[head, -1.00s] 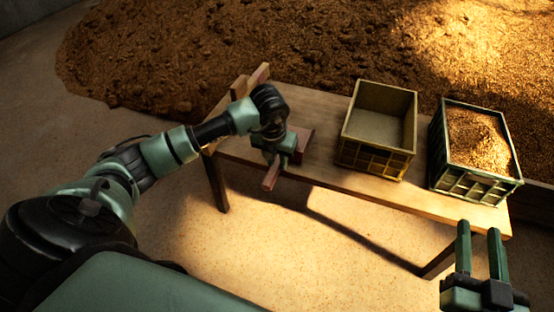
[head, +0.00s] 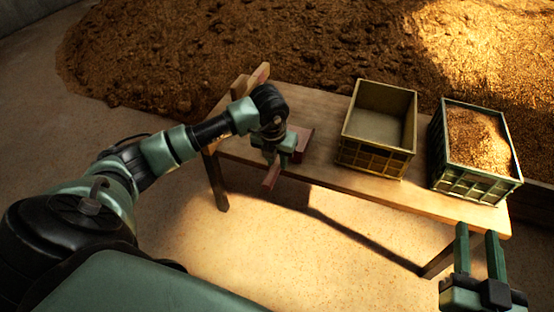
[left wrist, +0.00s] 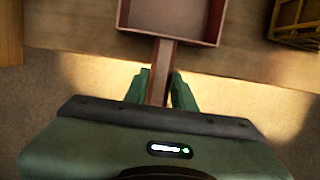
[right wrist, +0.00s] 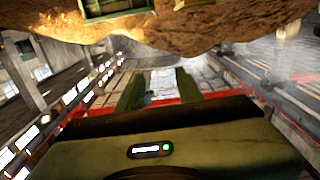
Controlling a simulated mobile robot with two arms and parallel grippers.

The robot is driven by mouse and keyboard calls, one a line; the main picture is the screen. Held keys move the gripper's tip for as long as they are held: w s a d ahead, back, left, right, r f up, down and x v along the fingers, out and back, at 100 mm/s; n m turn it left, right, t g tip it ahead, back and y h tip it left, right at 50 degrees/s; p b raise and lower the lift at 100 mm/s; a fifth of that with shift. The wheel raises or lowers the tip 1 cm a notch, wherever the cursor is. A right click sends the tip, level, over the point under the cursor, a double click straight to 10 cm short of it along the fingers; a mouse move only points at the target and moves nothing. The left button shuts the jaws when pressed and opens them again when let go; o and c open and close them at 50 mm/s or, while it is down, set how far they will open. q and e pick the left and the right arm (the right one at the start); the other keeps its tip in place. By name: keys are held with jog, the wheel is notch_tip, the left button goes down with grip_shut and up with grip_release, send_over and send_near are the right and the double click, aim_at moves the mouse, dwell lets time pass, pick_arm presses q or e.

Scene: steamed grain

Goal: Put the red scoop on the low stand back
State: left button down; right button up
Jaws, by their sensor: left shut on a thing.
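The red scoop (head: 303,143) is at the left part of the low wooden stand (head: 322,112), its handle pointing out over the front edge. In the left wrist view the scoop's square open pan (left wrist: 170,22) looks empty and lies over the stand top (left wrist: 75,22). I cannot tell whether the pan touches the stand. My left gripper (head: 274,162) is shut on the scoop's handle, just in front of the stand's edge; its fingers (left wrist: 161,90) show on both sides of the handle. My arm hides part of the scoop in the head view. My right gripper (head: 479,252) is open and empty, in front of the stand's right end.
An empty yellowish crate (head: 348,152) stands on the stand right of the scoop. A green crate (head: 436,150) filled with grain stands further right. A wooden piece (head: 258,76) rises at the stand's left end. A large brown grain heap (head: 200,55) lies behind.

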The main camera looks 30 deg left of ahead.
pick_arm(q)
jog(key=shift+f, duration=0.1)
pick_arm(e)
jog(key=shift+r, duration=0.1)
jog(key=shift+r+t, duration=0.25)
jog(key=shift+t, duration=0.05)
pick_arm(q)
jog(key=shift+f, duration=0.15)
pick_arm(e)
jog(key=shift+a+r+y, duration=0.15)
jog(key=shift+r+y, duration=0.15)
pick_arm(q)
jog(key=c, duration=1.1)
grip_release()
pick_arm(e)
jog(key=shift+r, duration=0.15)
